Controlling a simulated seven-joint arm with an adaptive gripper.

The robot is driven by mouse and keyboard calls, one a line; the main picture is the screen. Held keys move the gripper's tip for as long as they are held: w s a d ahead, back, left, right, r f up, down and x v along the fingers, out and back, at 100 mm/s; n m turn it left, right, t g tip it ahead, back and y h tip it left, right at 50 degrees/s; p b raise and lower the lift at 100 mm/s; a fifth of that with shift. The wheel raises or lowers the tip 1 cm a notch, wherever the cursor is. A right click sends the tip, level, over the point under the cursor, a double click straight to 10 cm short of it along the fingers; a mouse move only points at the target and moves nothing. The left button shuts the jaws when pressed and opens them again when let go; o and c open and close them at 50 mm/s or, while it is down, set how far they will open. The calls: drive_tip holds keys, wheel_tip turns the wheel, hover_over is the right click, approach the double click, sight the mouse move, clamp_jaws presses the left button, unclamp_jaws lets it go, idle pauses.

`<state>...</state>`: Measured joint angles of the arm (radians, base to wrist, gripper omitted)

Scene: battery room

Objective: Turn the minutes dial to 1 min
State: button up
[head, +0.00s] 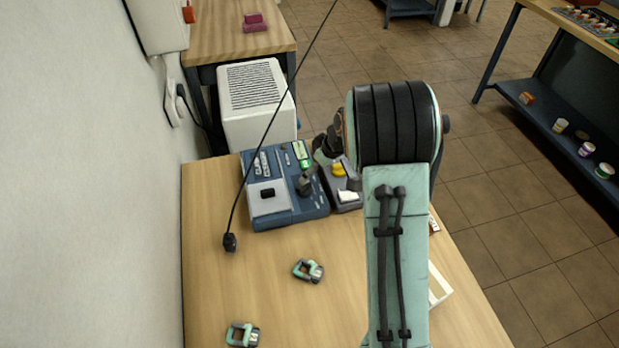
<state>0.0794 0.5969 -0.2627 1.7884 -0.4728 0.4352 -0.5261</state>
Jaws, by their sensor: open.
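A blue control panel device (285,210) stands on the wooden table, with a small green display (301,150), a row of small light switches or labels, and a grey plate with a black knob (267,193). My gripper (312,180) is at the right side of this panel, its dark fingers over or close to the panel face. It is open and I see nothing held. My own arm and wrist hide part of it. The minutes dial cannot be told apart clearly; the dark shape at the panel's right may be a dial or a fingertip. Markings are too small to read.
A grey box with yellow and white parts (347,197) stands right of the panel. Two small teal-and-grey clamps (308,270) (242,335) lie in front. A white vented unit (257,100) stands behind.

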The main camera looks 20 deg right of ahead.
drive_tip(key=shift+v, duration=1.8)
